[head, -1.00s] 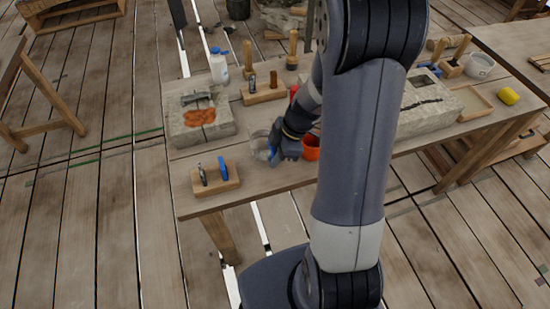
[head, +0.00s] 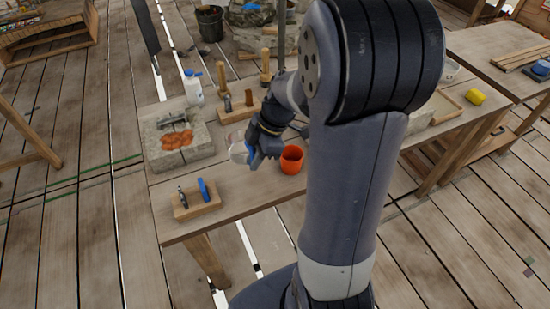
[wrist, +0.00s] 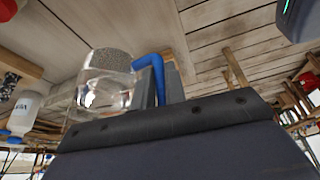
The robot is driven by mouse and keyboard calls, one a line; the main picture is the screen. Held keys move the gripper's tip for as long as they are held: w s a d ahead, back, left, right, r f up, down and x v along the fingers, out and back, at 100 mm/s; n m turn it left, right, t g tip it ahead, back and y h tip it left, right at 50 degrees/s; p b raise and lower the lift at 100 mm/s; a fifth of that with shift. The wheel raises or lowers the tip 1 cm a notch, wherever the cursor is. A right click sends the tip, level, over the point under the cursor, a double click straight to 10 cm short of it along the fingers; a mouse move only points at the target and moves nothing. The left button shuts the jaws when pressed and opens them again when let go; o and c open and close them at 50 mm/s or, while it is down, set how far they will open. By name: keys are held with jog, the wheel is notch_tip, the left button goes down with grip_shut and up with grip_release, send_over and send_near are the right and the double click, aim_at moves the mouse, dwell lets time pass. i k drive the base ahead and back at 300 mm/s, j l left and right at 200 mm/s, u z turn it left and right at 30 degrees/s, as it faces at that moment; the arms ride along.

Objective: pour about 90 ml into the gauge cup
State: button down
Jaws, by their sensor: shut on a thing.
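My gripper (head: 258,150) is shut on the blue handle (wrist: 152,68) of a clear jug. The jug (head: 238,152) is left of the gripper in the head view and appears held above the table. In the wrist view the clear jug (wrist: 105,85) fills the left middle; how much liquid it holds is unclear. I cannot tell for sure which vessel is the gauge cup.
A wooden block (head: 198,203) with tools is at the table's front left. Behind it are a stone block (head: 172,150) with an orange patch, a white bottle (head: 193,88) and a wooden holder (head: 238,110). My arm hides the table's middle right.

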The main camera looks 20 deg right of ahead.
aim_at(291, 159)
jog(key=k, duration=0.95)
